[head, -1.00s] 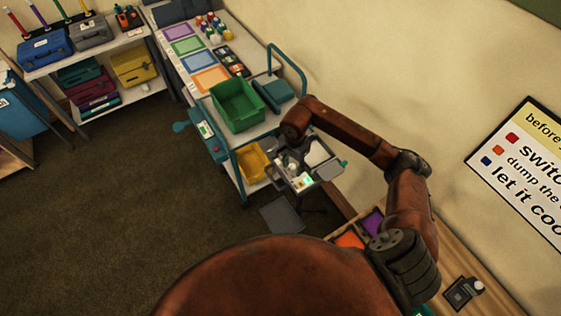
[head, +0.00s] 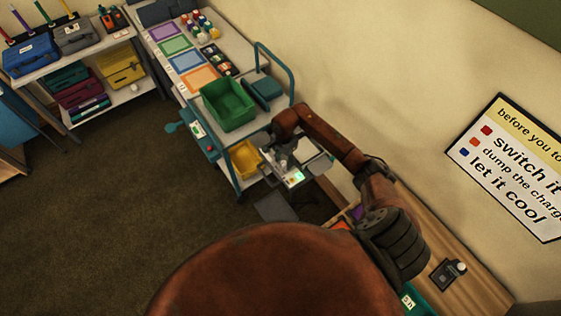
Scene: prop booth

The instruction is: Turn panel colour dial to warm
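The panel (head: 316,165) is a pale grey unit on a dark stand beside the cart, with a small lit green-white display (head: 295,178) at its front edge. Its colour dial is too small to make out. My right gripper (head: 283,165) is over the panel's left part, pointing down close to the display. The wrist hides some of the panel, and I cannot tell whether the fingers touch it or are open or shut. My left gripper is not in view.
A teal-framed cart with a green bin (head: 229,103) and a yellow bin (head: 245,158) stands just left of the panel. The wall is close on the right, with a sign (head: 512,165). A wooden bench (head: 470,290) is at lower right. Open carpet (head: 100,220) lies left.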

